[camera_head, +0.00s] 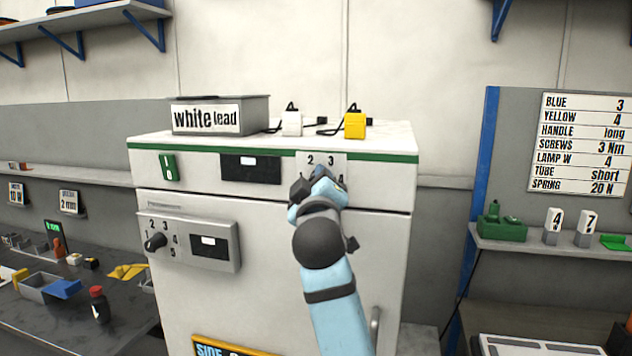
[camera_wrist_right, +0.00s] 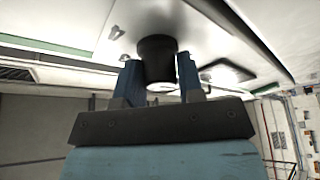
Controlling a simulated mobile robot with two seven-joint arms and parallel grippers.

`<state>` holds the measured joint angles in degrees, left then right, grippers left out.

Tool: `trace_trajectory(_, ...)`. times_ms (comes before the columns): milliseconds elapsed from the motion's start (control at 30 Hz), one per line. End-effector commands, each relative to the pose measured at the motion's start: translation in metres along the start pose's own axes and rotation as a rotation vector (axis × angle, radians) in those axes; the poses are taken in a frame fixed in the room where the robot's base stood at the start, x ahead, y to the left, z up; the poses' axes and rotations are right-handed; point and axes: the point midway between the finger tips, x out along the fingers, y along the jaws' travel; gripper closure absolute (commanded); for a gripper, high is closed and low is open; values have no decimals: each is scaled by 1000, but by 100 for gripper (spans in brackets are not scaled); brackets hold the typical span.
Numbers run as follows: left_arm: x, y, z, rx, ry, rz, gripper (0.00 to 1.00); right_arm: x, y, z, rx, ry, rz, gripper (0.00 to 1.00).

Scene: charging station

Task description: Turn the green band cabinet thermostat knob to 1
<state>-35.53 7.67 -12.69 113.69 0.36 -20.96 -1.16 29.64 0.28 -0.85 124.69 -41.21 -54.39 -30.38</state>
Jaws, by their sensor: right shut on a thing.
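The white cabinet (camera_head: 265,260) has a green band (camera_head: 230,151) along its top edge. Its thermostat dial plate (camera_head: 335,160) is on the upper front, at the right. Which digit the knob points to cannot be told. My left gripper is not in view.
A second dial with a black knob (camera_head: 155,241) is on a grey box (camera_head: 225,240) lower left on the cabinet. A green switch (camera_head: 168,167) and a dark display (camera_head: 250,169) are left of my gripper. A grey "white lead" box (camera_head: 255,112) and two plugs stand on top.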

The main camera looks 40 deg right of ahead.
Motion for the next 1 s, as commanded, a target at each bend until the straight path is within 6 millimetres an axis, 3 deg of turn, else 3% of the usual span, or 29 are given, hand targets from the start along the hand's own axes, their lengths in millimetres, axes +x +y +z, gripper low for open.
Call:
trace_trajectory(33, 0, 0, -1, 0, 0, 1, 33, 0, 1, -1, -1, 2, 3, 89)
trace_trajectory(67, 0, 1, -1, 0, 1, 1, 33, 0, 1, -1, -1, 2, 3, 63)
trace_trajectory(167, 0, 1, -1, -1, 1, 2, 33, 0, 1, 0, 0, 1, 3, 40)
trace_trajectory(567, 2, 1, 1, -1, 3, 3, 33, -9, -1, 0, 1, 2, 1, 40)
trace_trajectory(1000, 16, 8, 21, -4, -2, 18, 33, -102, -2, 2, 3, 1, 0, 40)
